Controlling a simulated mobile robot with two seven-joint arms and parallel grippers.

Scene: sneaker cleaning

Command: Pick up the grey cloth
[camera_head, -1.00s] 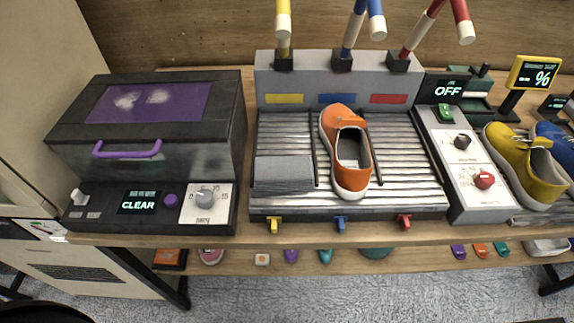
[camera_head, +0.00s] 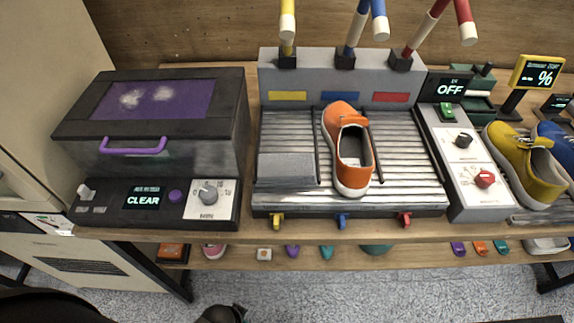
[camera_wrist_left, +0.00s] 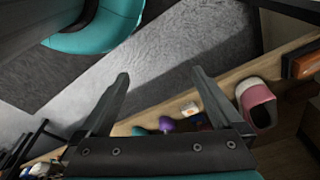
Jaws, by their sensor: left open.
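The grey cloth (camera_head: 285,168) lies folded flat on the left part of the ribbed metal tray (camera_head: 411,170) in the head view. An orange sneaker (camera_head: 349,150) stands on the tray just to the right of the cloth. My left gripper (camera_wrist_left: 160,78) is open and empty in the left wrist view, low by the lower shelf and floor, well apart from the cloth. In the head view only dark parts of my arm show at the bottom left edge. My right gripper is in neither view.
A dark box with a purple handle (camera_head: 133,147) stands left of the tray. A control panel (camera_head: 467,160) and a yellow sneaker (camera_head: 526,160) are on the right. Yellow, blue and red taps overhang the tray. A pink shoe (camera_wrist_left: 258,105) sits on the lower shelf.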

